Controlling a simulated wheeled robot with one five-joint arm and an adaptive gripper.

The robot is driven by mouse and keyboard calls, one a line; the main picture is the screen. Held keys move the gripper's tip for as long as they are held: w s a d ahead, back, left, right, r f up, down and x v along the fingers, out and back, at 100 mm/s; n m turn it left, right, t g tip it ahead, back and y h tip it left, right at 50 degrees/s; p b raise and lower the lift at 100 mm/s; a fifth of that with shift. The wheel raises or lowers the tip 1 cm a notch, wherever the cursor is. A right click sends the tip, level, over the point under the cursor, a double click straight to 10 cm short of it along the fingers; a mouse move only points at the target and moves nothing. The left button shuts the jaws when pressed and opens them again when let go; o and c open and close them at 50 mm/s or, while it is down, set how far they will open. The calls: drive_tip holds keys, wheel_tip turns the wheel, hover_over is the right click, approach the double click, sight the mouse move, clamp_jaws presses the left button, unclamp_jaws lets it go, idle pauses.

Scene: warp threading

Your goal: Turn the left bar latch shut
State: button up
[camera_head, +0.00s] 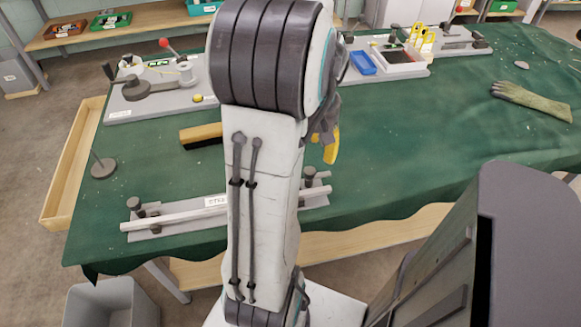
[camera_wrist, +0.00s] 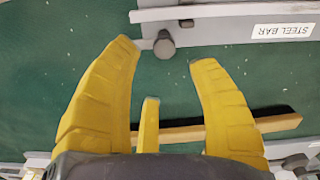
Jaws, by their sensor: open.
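The steel bar (camera_head: 175,217) lies along a grey fixture at the table's front edge. The left bar latch (camera_head: 135,204) is a dark knob at the bar's left end in the head view; its turn is too small to tell. A similar latch (camera_head: 309,174) stands at the right end, partly behind my arm. In the wrist view, which looks upside down, one latch knob (camera_wrist: 164,46) lies beside the bar (camera_wrist: 225,12), its short lever pointing left, alongside the bar. My gripper (camera_wrist: 160,56) is open and empty, its yellow fingers either side of the knob. The left fingertip overlaps the lever's end; contact is unclear.
A brown block (camera_head: 200,135) lies behind the fixture. A round-based upright pin (camera_head: 103,167) stands at the table's left. A fixture with a red-tipped lever (camera_head: 165,78) sits at the back left. A glove (camera_head: 531,100) lies at the right. The green cloth at centre right is clear.

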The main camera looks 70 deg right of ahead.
drive_tip(key=shift+w+r+n, duration=0.1)
drive_tip(key=shift+w+n, duration=0.15)
drive_tip(key=shift+n, duration=0.55)
drive_tip(key=shift+a+n, duration=0.2)
drive_tip(key=shift+n, duration=1)
drive_tip(key=shift+s+f+n, duration=0.1)
drive_tip(key=shift+f+n, duration=0.2)
drive_tip(key=shift+f+b, duration=0.65)
drive_tip(key=shift+f, duration=2.75)
clamp_jaws()
